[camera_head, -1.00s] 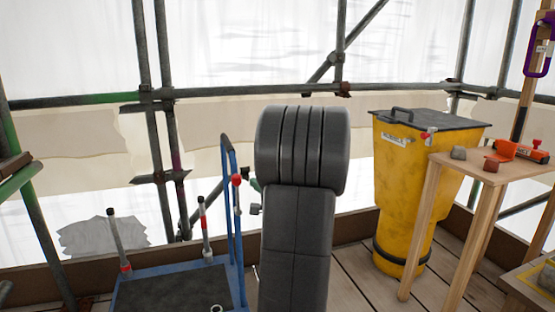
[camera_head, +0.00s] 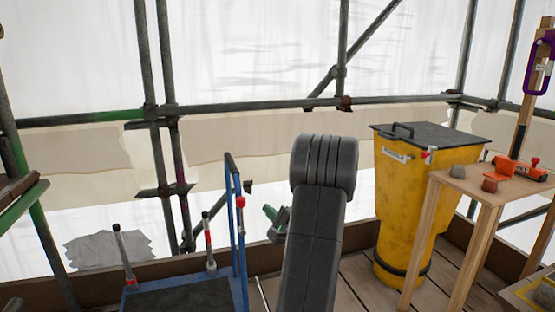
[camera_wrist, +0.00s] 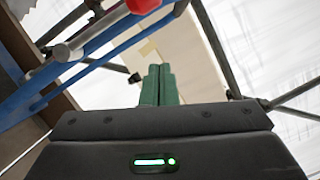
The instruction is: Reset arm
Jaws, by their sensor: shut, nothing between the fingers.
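My gripper (camera_wrist: 158,86) shows in the wrist view with its two green fingers together and nothing between them. In the head view my dark grey arm stands in the lower middle, and a green part of my gripper (camera_head: 271,213) shows just left of it. The rest of the gripper is hidden behind the arm. In the wrist view the fingers point toward pale sheeting and scaffold poles, apart from both.
A blue trolley (camera_head: 238,240) stands left of my arm; its blue frame (camera_wrist: 90,62) shows close in the wrist view. A yellow bin (camera_head: 405,210) and a wooden table (camera_head: 470,188) with small blocks and an orange tool stand right. Scaffold poles (camera_head: 240,110) run behind.

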